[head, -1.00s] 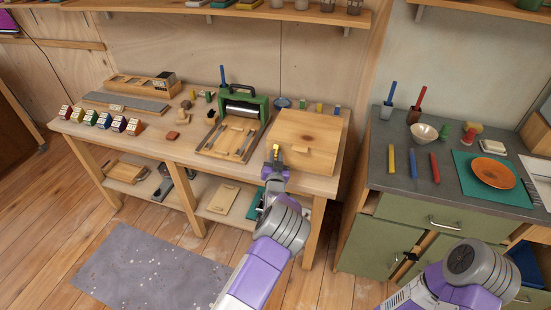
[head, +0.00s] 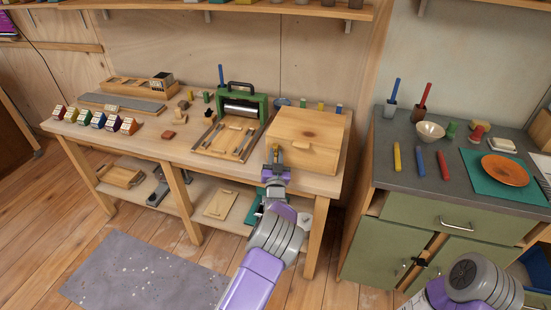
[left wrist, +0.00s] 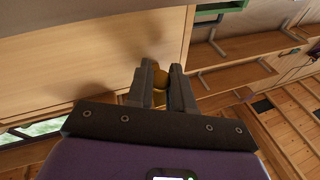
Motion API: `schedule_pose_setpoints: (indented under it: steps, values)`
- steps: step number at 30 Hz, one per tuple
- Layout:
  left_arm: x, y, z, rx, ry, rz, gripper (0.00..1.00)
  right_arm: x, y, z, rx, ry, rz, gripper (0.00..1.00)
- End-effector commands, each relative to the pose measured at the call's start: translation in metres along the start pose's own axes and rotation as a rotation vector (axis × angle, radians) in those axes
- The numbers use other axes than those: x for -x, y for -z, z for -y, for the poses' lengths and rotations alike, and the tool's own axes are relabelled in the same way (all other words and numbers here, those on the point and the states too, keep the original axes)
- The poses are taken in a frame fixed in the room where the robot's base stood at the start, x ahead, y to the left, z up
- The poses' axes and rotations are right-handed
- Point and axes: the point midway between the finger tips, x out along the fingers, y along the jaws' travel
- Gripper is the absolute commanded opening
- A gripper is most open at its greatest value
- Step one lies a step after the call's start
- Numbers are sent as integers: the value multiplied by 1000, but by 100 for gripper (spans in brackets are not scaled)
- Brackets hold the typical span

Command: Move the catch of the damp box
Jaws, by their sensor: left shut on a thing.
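The damp box (head: 309,126) is a pale wooden box with a lid at the right end of the workbench. A small wooden tab shows at the front edge of its lid. The catch is a small round brass-coloured piece (left wrist: 161,78) at the box's front. My left gripper (head: 273,158) is at the left part of that front. In the left wrist view its two dark fingers (left wrist: 160,88) are shut on the catch, one on each side. The fingers hide much of the catch in the head view. My right gripper is out of view; only part of the right arm shows at lower right.
A green-framed press (head: 242,108) stands left of the box on the workbench (head: 150,130). Small coloured blocks and tools lie further left. A green cabinet (head: 400,235) with a grey top stands to the right, across a gap. Open floor lies in front.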

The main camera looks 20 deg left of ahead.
Motion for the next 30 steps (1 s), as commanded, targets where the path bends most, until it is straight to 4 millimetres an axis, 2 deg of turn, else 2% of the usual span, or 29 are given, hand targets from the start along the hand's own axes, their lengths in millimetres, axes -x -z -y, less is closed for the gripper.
schedule_pose_setpoints:
  steps: [2, 3, 8, 20, 30]
  values:
    - [-1, 2, 1, 2, 2, -6, 0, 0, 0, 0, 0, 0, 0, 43]
    - [-1, 2, 1, 2, 2, -6, 23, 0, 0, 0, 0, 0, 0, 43]
    - [-1, 3, 0, 2, 0, -6, 47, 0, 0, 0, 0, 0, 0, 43]
    - [4, 1, 0, 2, 0, 0, 47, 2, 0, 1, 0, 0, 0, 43]
    - [48, 3, -1, 2, -1, -1, 47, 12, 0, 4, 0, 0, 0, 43]
